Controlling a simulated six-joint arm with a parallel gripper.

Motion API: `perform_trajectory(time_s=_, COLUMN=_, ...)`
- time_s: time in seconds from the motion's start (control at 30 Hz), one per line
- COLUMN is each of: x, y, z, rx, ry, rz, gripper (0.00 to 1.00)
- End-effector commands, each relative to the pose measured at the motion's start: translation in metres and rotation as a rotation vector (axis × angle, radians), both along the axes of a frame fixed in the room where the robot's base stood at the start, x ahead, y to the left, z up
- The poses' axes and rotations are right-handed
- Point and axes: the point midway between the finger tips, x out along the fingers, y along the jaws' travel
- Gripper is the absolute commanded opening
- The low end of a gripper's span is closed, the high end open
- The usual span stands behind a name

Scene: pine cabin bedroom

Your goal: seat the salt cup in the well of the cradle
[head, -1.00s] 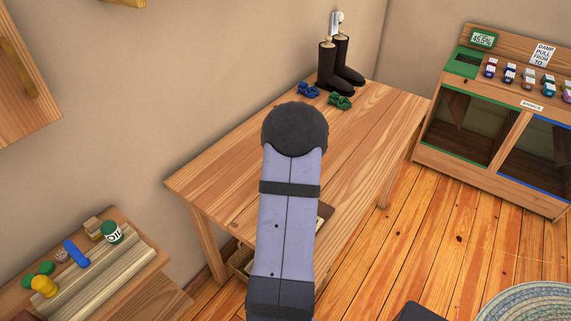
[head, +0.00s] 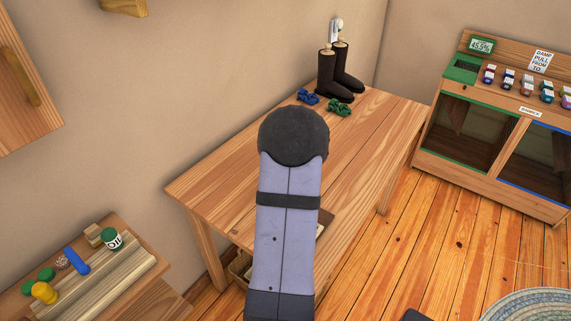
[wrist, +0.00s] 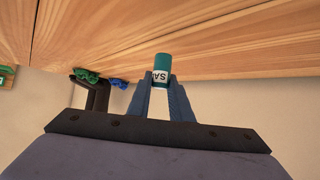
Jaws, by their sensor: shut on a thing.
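The salt cup (wrist: 162,62) is a teal cylinder with a white label on which "SA" can be read, upside down in the wrist view. My gripper (wrist: 161,79) is shut on it, one finger on each side. The wooden table fills the top of the wrist view; I cannot tell the cup's height over it. In the head view my arm hides the gripper and cup.
The table (head: 230,172) is mostly bare. Dark boots (head: 337,78), a blue bow-like item (head: 308,96) and a green one (head: 339,108) are at its back. The cabinet (head: 500,140) at right holds several small coloured items. A low bench (head: 130,275) with jars stands at lower left.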

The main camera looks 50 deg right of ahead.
Motion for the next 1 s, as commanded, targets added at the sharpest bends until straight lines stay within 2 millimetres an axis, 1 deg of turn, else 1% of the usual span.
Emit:
perform_trajectory(time_s=0.03, x=0.0, y=-0.001, z=0.014, rx=-0.004, ry=-0.002, rz=0.0, gripper=0.0)
perform_trajectory(time_s=0.1, x=0.0, y=-0.001, z=0.027, rx=-0.004, ry=-0.002, rz=0.0, gripper=0.0)
perform_trajectory(time_s=0.3, x=0.0, y=0.0, z=0.054, rx=-0.001, ry=0.0, rz=-0.001, gripper=0.0)
perform_trajectory(time_s=0.43, x=0.0, y=0.0, z=0.063, rx=-0.001, ry=0.0, rz=-0.001, gripper=0.0)
perform_trajectory(time_s=0.57, x=-0.001, y=0.0, z=0.066, rx=0.0, ry=0.0, rz=-0.001, gripper=0.0)
perform_trajectory(time_s=0.67, x=-0.005, y=-0.003, z=0.068, rx=0.0, ry=0.0, rz=-0.01, gripper=0.0)
perform_trajectory(time_s=0.77, x=-0.015, y=-0.01, z=0.073, rx=0.0, ry=0.0, rz=-0.032, gripper=0.0)
perform_trajectory(time_s=0.87, x=-0.035, y=-0.022, z=0.081, rx=0.0, ry=0.0, rz=-0.071, gripper=0.0)
perform_trajectory(time_s=0.97, x=-0.062, y=-0.036, z=0.089, rx=0.001, ry=-0.001, rz=-0.126, gripper=0.0)
perform_trajectory(time_s=1.0, x=-0.075, y=-0.042, z=0.092, rx=0.001, ry=0.0, rz=-0.148, gripper=0.0)
